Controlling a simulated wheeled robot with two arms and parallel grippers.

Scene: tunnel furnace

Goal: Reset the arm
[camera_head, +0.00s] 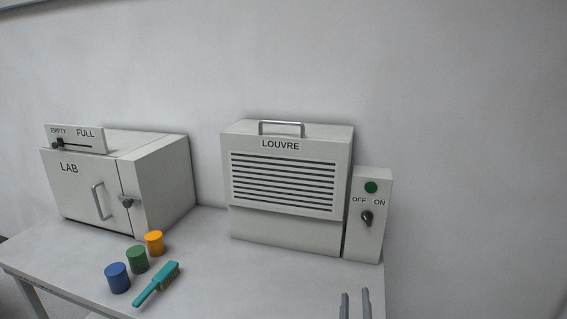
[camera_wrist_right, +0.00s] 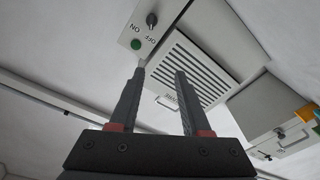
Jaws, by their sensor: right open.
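In the right wrist view, which is turned over, the open fingers (camera_wrist_right: 158,95) point toward the louvre unit (camera_wrist_right: 190,75) and the control box (camera_wrist_right: 150,28). In the head view the control box (camera_head: 366,235) has a green button above a dark knob marked OFF and ON. My left gripper is not in view.
The louvre unit (camera_head: 285,225) stands mid-table. The LAB box (camera_head: 165,185) with a slider panel (camera_head: 75,140) stands left. Blue (camera_head: 117,278), green (camera_head: 137,259) and orange (camera_head: 155,243) cylinders and a teal brush (camera_head: 156,285) lie in front. The table (camera_head: 225,290) is clear before the louvre unit.

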